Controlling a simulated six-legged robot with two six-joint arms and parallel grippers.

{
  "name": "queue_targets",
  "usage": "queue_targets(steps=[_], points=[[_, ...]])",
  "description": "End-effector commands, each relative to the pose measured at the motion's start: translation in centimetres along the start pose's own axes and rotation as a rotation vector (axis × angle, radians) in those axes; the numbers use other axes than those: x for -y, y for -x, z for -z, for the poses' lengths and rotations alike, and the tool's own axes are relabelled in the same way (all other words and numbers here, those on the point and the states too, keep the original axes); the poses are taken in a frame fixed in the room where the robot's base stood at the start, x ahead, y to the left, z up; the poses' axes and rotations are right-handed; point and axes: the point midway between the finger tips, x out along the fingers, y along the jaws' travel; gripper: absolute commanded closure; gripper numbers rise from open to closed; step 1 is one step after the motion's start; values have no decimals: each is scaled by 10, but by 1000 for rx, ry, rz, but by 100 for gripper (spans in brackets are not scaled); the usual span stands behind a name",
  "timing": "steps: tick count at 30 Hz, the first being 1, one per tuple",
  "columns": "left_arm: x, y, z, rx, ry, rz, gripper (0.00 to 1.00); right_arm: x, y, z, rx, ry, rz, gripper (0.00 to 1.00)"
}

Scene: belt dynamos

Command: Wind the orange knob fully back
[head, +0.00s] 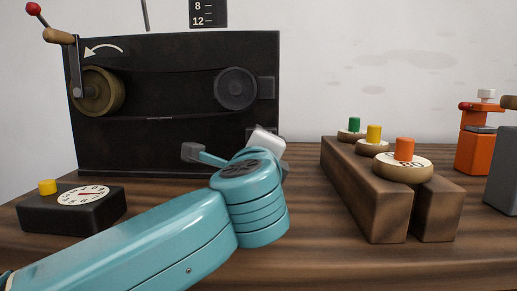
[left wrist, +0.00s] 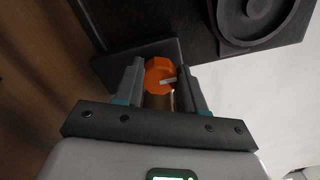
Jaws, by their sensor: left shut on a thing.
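The orange knob (left wrist: 159,74) is faceted, with a white pointer mark on its face. It shows in the left wrist view beside a dark block of the black machine (head: 160,140). My left gripper (left wrist: 160,82) has its two grey fingers on either side of the knob and is shut on it. In the head view my teal left arm reaches to the machine's lower right corner and hides this knob. My right gripper is in neither view.
A crank (head: 75,65) with a wheel stands at the machine's left; a dark pulley (head: 236,88) is at its right. A black timer box (head: 72,212) lies front left. Wooden blocks (head: 375,205) hold green, yellow and orange-topped discs. An orange device (head: 475,152) stands far right.

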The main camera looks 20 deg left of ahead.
Motion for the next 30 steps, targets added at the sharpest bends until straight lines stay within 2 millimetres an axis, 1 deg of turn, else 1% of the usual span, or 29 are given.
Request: queue_targets(steps=[16, 17, 18, 19, 30], points=[[1, 0, -1, 0, 25, 3, 91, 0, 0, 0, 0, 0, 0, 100], [1, 0, -1, 0, 25, 3, 54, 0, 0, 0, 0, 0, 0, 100], [1, 0, -1, 0, 25, 3, 41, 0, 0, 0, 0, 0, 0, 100], [1, 0, -1, 0, 25, 3, 35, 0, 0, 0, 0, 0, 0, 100], [0, 0, 0, 0, 23, 1, 35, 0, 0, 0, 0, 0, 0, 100]])
